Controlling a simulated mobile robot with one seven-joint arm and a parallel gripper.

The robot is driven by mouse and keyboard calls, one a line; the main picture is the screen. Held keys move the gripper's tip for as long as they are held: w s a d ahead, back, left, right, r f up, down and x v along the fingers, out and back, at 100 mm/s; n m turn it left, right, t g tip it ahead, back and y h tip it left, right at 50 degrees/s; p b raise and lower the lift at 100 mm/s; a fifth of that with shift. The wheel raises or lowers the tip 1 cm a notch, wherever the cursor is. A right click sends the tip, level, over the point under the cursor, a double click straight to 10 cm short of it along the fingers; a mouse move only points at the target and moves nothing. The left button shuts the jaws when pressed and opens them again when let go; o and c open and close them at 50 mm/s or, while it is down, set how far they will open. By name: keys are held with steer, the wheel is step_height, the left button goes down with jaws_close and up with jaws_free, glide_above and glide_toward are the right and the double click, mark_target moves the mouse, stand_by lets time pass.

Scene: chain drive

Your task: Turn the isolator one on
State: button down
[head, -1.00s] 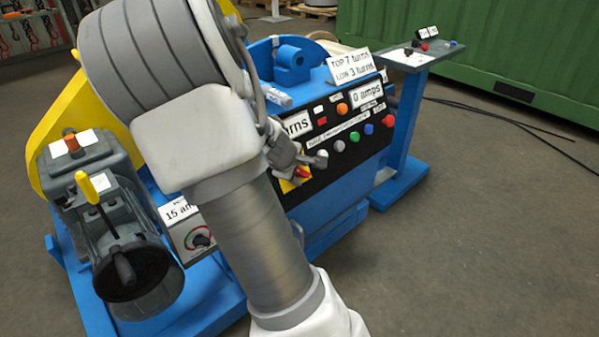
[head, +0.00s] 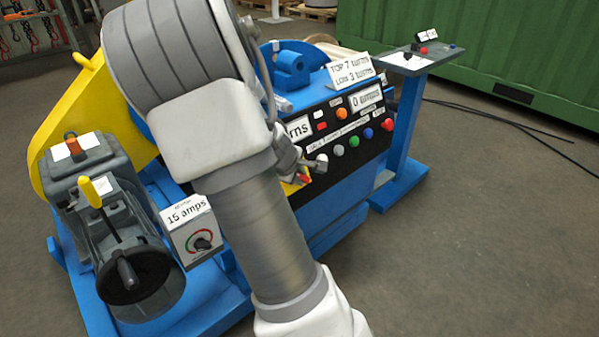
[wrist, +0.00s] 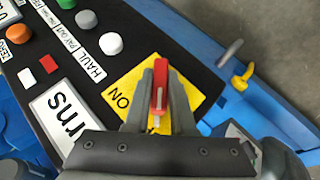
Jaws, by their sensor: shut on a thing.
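The isolator is a red handle (wrist: 159,88) on a yellow plate (wrist: 126,87) printed with "ON", set on the black control panel. In the wrist view my gripper (wrist: 160,80) has its two grey fingers closed on either side of the red handle. The handle points roughly up the picture. The fingers cover part of the plate, so other print on it is hidden. In the head view my arm hides most of the isolator; a corner of the yellow plate (head: 288,188) shows beside my gripper.
White, green, blue, orange and red buttons sit near the isolator on the panel (head: 345,128). A grey box with a dial (head: 190,232) and a lever with a yellow grip (head: 95,192) stand at left. A blue side stand (head: 405,130) is at right, with open floor in front.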

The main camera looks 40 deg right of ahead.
steer(key=shift+d+r+p, duration=0.1)
steer(key=shift+r+p, duration=0.2)
steer(key=shift+p, duration=0.2)
steer(key=m+y+p, duration=0.1)
steer(key=p, duration=0.2)
steer(key=shift+r+g+p, duration=0.1)
steer(key=shift+g+p, duration=0.2)
steer(key=shift+p, duration=0.05)
steer(key=m+y+p, duration=0.1)
steer(key=y+p, duration=0.1)
steer(key=p, duration=0.5)
steer(key=shift+m+g, duration=0.3)
steer(key=shift+g, duration=0.1)
steer(key=m+y+p, duration=0.1)
steer(key=y+p, duration=0.1)
steer(key=p, duration=0.2)
steer(key=m+y+p, duration=0.1)
steer(key=p, duration=0.2)
steer(key=shift+d+y, duration=0.1)
steer(key=shift+y, duration=0.3)
steer(key=m+y, duration=0.1)
steer(key=y, duration=0.1)
steer(key=f+m+y, duration=0.1)
steer(key=shift+y+p, duration=0.35)
steer(key=shift+y, duration=0.05)
steer(key=shift+m+y+b, duration=0.7)
steer(key=shift+m+y, duration=0.6)
steer(key=shift+y, duration=0.2)
